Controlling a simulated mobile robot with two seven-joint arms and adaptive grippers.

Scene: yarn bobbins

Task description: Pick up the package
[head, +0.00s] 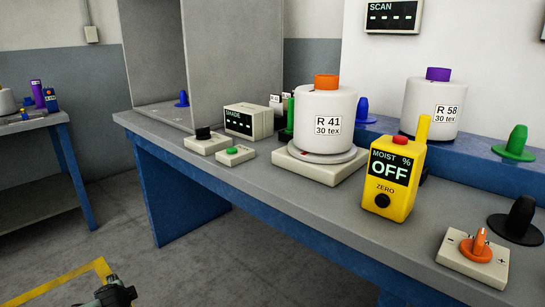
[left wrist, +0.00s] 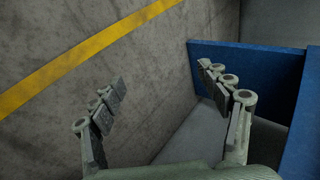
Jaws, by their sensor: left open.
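A white yarn package labelled R 41, 30 tex (head: 321,106), with an orange top, stands upright on a pale square scale (head: 318,167) on the workbench. A second white package labelled R 58 (head: 432,105), with a purple top, stands upright farther right on a blue ledge. My left gripper (head: 117,293) is low at the bottom left of the head view, partly cut off, in front of the bench and well away from both packages. In the left wrist view this gripper (left wrist: 164,93) is open and empty, with its fingers apart. My right gripper is out of view.
A yellow moisture meter (head: 392,180) reading OFF stands right of the scale, near the bench's front edge. A box with an orange knob (head: 478,249) and a black cone (head: 516,217) are farther right. Small button boxes (head: 235,155) are left of the scale. Blue bench structure (left wrist: 245,75) is close to my left gripper.

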